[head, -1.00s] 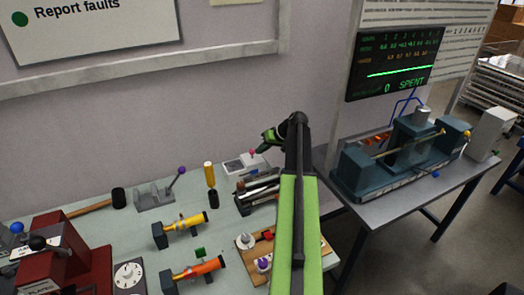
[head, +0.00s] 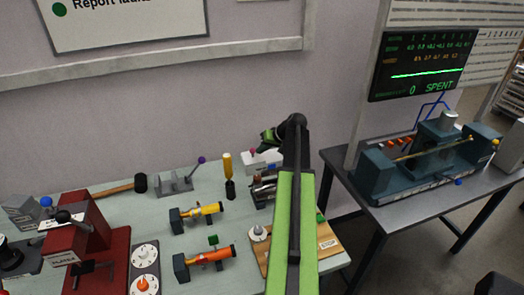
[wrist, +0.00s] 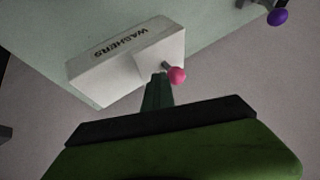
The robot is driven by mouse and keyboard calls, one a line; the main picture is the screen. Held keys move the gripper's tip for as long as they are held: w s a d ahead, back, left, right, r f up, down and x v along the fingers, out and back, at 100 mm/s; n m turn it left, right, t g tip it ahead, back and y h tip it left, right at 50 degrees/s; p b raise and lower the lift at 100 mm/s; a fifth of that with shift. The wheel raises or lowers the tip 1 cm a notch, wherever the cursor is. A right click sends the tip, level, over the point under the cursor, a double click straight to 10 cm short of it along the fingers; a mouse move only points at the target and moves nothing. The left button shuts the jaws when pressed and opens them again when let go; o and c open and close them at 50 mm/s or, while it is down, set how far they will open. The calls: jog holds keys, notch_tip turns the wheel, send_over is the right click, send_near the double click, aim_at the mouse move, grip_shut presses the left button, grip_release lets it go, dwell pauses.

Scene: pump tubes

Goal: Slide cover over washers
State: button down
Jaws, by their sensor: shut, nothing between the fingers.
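The white washers box (wrist: 118,50), labelled WASHERS, shows in the wrist view with a white cover (wrist: 150,62) at one end. The cover carries a pink ball knob (wrist: 177,75) on a short stem. In the head view the box (head: 270,156) is partly hidden behind my arm, with the pink knob (head: 252,150) at its left. My gripper (wrist: 158,76) is shut and empty, its tips close beside the knob's stem. I cannot tell whether they touch. In the head view my gripper (head: 268,138) hangs just above the box.
The bench holds a yellow tube (head: 205,210), an orange tube (head: 211,255), a grey fixture with a purple-knobbed lever (head: 180,182), and a mallet (head: 120,187). A pump rig (head: 420,160) stands on a separate right table.

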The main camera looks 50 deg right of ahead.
jog(key=shift+s+d+f+b, duration=0.3)
jog(key=shift+s+d+f, duration=0.1)
jog(key=shift+d, duration=0.15)
jog(key=shift+s+d+r+p, duration=0.7)
jog(key=shift+s+r, duration=0.05)
jog(key=shift+s, duration=0.2)
jog(key=p+v, duration=0.6)
jog(key=v, duration=0.3)
jog(key=shift+s+d+f, duration=0.25)
jog(key=shift+f, duration=0.05)
